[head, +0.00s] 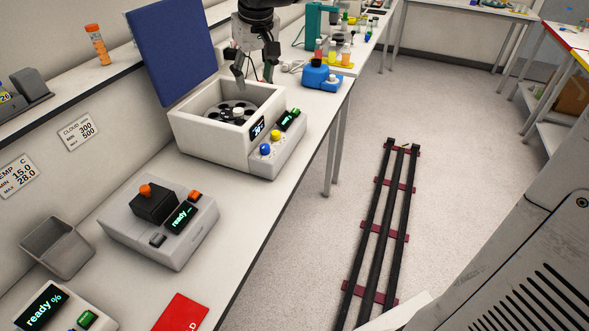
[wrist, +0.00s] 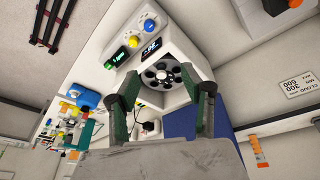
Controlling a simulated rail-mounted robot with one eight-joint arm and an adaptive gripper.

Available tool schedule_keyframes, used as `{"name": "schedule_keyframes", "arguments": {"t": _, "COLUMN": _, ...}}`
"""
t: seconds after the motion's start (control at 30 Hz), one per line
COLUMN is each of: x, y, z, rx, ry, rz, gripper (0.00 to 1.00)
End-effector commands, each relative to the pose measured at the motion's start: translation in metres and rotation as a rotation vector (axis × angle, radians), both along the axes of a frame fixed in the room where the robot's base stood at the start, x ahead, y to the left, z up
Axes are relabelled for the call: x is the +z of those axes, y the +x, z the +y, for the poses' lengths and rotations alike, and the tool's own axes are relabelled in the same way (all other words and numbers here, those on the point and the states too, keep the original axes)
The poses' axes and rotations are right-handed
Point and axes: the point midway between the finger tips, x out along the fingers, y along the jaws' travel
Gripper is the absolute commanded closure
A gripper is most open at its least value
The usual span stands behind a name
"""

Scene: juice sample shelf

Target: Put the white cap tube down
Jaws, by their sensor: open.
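The open centrifuge (head: 200,128) stands on the bench with its blue lid (head: 180,50) raised. Its dark round rotor (head: 219,114) has several holes, and something white sits at the rotor's middle; I cannot tell whether it is a hub or a cap. I cannot surely pick out the white cap tube in either view. My gripper (head: 254,72) hangs above the back of the centrifuge, open. In the wrist view my gripper (wrist: 167,90) has its fingers wide apart with the rotor (wrist: 165,75) seen beyond them. No tube shows between the fingers.
A grey device with an orange knob (head: 147,190) and an empty grey bin (head: 58,247) stand nearer on the bench. A blue device (head: 320,78) and several coloured tubes are farther back. An orange-capped tube (head: 97,45) stands on the wall shelf. The raised lid stands beside my gripper.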

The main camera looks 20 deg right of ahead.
Motion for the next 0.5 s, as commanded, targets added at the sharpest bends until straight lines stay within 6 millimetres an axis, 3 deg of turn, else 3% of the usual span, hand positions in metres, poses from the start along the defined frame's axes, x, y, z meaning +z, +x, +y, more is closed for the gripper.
{"name": "schedule_keyframes", "arguments": {"t": 0.03, "x": 0.000, "y": -0.018, "z": 0.000, "rx": -0.007, "ry": 0.002, "rz": -0.017, "gripper": 0.57}}
{"name": "schedule_keyframes", "arguments": {"t": 0.27, "x": -0.011, "y": -0.090, "z": 0.000, "rx": -0.040, "ry": 0.015, "rz": -0.102, "gripper": 0.57}}
{"name": "schedule_keyframes", "arguments": {"t": 0.5, "x": -0.039, "y": -0.161, "z": 0.000, "rx": -0.074, "ry": 0.031, "rz": -0.190, "gripper": 0.57}}
